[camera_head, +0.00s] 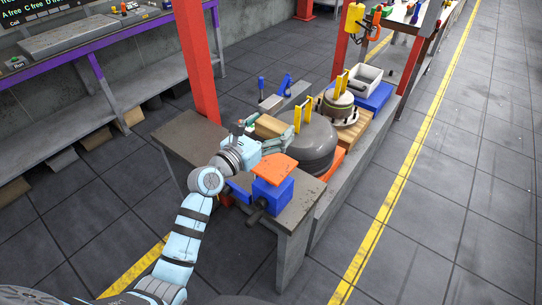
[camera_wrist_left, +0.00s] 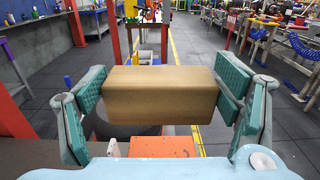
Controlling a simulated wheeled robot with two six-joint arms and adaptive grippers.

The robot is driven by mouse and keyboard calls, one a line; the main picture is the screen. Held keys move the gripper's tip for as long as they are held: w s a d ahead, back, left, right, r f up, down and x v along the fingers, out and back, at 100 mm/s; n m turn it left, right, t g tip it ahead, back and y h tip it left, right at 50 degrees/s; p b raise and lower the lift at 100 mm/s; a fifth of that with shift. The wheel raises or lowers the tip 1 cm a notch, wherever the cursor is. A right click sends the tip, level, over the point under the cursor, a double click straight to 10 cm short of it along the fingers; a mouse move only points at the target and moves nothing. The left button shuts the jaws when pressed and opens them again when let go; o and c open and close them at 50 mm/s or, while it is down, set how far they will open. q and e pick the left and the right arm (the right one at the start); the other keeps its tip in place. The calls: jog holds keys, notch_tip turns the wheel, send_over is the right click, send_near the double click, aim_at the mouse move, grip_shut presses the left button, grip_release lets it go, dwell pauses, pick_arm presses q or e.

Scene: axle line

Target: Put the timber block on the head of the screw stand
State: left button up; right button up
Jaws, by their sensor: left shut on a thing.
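The timber block (camera_head: 269,126) is a plain tan block held between the fingers of my left gripper (camera_head: 258,137), above the workbench. In the left wrist view the block (camera_wrist_left: 160,95) lies crosswise between the two green finger pads of my gripper (camera_wrist_left: 160,100). An orange flat plate (camera_head: 275,167) tops a blue body (camera_head: 272,194) with a dark handle, at the bench's near end. I cannot tell for sure whether this is the screw stand. The plate also shows below the block in the wrist view (camera_wrist_left: 163,147). My right gripper is not in view.
A large grey drum (camera_head: 312,146) with yellow uprights stands close beside my left gripper. Behind it are a smaller round part (camera_head: 338,106) and a white bin (camera_head: 367,76). A red post (camera_head: 195,60) rises behind the bench. The floor at right is clear.

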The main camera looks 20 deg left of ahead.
pick_arm(q)
jog(key=f, duration=0.2)
jog(key=f+b, duration=0.1)
jog(key=f, duration=0.1)
jog(key=s+f+b, duration=0.1)
jog(key=f, duration=0.1)
jog(key=shift+f, duration=0.1)
jog(key=f+b, duration=0.2)
jog(key=f, duration=0.1)
jog(key=f+b, duration=0.1)
jog(key=shift+w+f, duration=0.25)
jog(key=shift+s+r, duration=0.1)
jog(key=shift+r, duration=0.1)
jog(key=o, duration=1.2)
jog(key=shift+r, duration=0.1)
jog(key=shift+c, duration=0.2)
jog(key=shift+p, duration=0.3)
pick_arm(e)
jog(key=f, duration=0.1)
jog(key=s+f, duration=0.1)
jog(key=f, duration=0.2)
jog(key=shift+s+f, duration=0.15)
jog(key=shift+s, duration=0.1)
